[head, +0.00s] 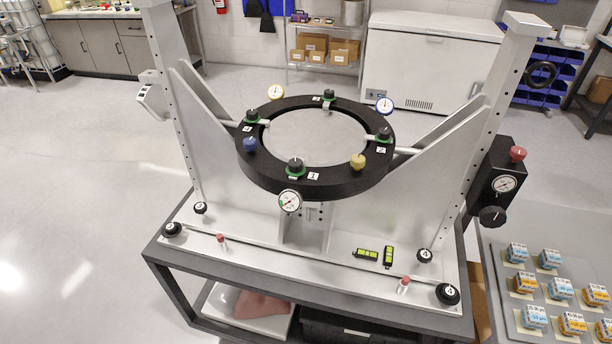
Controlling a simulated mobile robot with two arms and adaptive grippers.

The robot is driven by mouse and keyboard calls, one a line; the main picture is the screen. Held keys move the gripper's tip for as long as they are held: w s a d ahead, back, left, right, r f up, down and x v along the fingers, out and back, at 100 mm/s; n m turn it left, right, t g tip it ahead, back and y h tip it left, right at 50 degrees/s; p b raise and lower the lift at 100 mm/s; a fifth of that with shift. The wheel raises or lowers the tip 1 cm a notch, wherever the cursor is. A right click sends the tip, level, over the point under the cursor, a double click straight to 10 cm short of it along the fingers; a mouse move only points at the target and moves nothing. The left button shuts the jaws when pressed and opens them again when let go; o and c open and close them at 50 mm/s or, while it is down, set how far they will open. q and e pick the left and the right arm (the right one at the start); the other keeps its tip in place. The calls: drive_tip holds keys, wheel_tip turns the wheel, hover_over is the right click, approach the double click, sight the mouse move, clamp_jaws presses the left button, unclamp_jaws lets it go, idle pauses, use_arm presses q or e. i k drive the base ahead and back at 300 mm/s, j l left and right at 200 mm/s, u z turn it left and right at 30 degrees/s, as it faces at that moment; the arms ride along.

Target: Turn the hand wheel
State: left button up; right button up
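A black ring (258,178) sits level in a silver metal fixture (355,225). Several dark knobs with green bases stand on the ring, one at its front (295,166), along with a blue knob (250,144) and a yellow knob (358,161). A black box (484,187) at the fixture's right side bears a round dial, a red knob (517,153) and a black round knob (492,216). I cannot tell which of these is the hand wheel. Neither gripper shows in the head view.
Round white dials surround the ring, one at its front (290,201). Black round feet, red-capped pins and two green-and-black levels (367,254) sit on the fixture's base. A grey tray (506,312) with several small labelled boxes is at right. The floor at left is clear.

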sight(491, 217)
drive_tip(key=z, duration=1.25)
